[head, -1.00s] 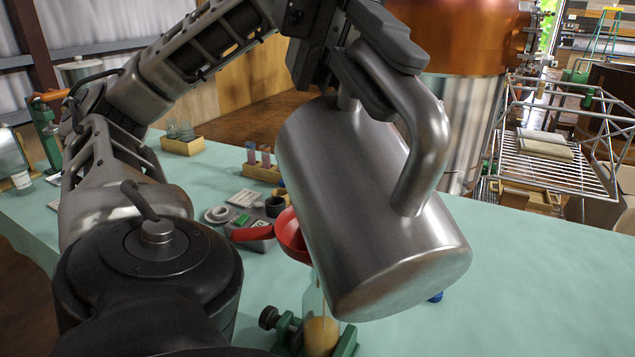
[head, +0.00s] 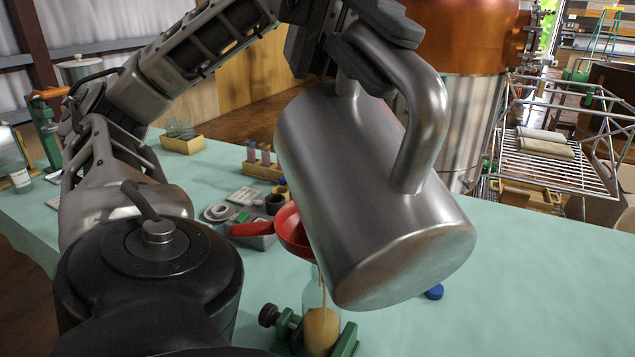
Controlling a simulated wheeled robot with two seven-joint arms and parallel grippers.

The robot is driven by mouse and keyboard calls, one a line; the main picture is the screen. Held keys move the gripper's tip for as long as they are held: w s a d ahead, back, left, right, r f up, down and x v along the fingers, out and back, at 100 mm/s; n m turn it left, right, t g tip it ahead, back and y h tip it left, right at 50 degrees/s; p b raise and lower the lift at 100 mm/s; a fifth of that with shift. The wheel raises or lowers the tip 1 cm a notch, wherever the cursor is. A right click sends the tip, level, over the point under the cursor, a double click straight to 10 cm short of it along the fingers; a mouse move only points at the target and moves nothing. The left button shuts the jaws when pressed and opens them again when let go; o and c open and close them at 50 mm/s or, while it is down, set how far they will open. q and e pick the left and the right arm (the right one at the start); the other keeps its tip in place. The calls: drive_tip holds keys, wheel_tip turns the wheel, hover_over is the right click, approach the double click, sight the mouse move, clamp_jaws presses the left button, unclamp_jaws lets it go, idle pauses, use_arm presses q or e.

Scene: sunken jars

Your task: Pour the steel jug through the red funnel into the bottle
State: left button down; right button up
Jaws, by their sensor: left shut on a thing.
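The steel jug (head: 350,190) is held tilted in the air, its base toward the lower right and its mouth turned away from view. My left gripper (head: 385,75) is shut on the jug's handle (head: 428,125). The red funnel (head: 291,233) sits behind and left of the jug, partly covered by it. Below the funnel is the clear bottle (head: 322,325), with tan contents in its lower part and a thin tan streak above them. The bottle stands in a green clamp (head: 347,340). The jug's mouth is hidden. My right gripper is out of view.
A grey block with a red handle (head: 250,229) and small parts lie left of the funnel. A rack of vials (head: 262,168) and a wooden box of glassware (head: 182,140) stand farther back. A blue cap (head: 434,292) lies right of the bottle. The right of the green table (head: 520,290) is clear.

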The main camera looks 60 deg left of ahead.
use_arm(q)
drive_tip(key=shift+w+a+r+h+b, duration=0.1)
drive_tip(key=shift+a+r+h+b, duration=0.3)
drive_tip(key=shift+a+h+b, duration=0.45)
idle(0.5)
drive_tip(key=shift+r+y, duration=0.1)
drive_tip(key=shift+y, duration=0.15)
idle(0.4)
